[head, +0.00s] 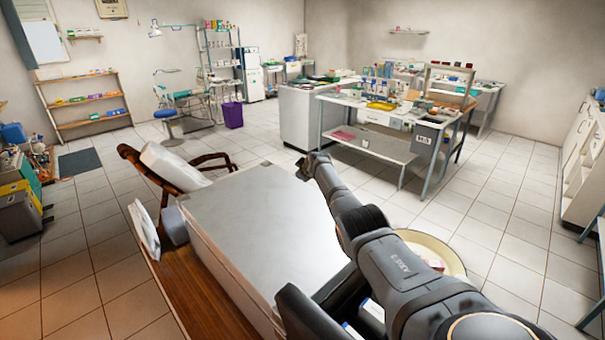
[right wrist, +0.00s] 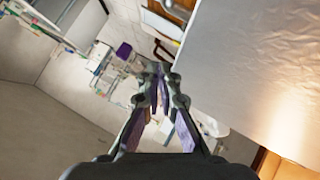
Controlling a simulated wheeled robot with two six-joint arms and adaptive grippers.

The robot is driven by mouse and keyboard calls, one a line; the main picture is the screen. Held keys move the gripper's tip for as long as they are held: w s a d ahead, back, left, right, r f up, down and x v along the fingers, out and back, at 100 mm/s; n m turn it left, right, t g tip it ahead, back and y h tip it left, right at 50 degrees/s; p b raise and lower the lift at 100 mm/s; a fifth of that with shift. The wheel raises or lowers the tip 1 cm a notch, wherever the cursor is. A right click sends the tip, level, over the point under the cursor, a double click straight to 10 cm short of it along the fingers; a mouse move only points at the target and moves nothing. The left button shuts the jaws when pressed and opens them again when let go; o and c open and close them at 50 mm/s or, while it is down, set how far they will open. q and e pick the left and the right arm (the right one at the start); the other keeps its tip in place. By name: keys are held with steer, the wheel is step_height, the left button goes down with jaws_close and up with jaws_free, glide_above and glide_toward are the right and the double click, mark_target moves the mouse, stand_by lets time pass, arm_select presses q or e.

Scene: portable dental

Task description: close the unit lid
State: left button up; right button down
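A dark, case-like object (head: 308,312) stands at the bottom centre of the head view, with a raised dark panel and white and blue items beside it. It may be the unit with its lid up, but my right arm hides much of it and the frame cuts it off. My right gripper (head: 309,166) reaches out at the far right corner of a large flat grey top (head: 265,205). In the right wrist view the gripper (right wrist: 160,72) has its fingers drawn together with nothing seen between them, and the grey top (right wrist: 265,60) lies to the right. My left gripper is out of view.
A round cream-rimmed tray (head: 458,266) with small items is right of my arm. A wooden-armed chair (head: 205,160) stands beyond the grey top. A workbench (head: 365,120) with many items stands farther back. Tiled floor (head: 480,225) is open at right.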

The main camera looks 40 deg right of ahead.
steer(key=shift+s+a+f, duration=0.1)
steer(key=shift+f, duration=0.05)
stand_by(0.4)
steer(key=v, duration=1.1)
steer(key=shift+s+r, duration=0.15)
steer(key=shift+r, duration=0.1)
steer(key=shift+s+a+r, duration=0.1)
steer(key=shift+s+r, duration=0.05)
steer(key=shift+r, duration=0.05)
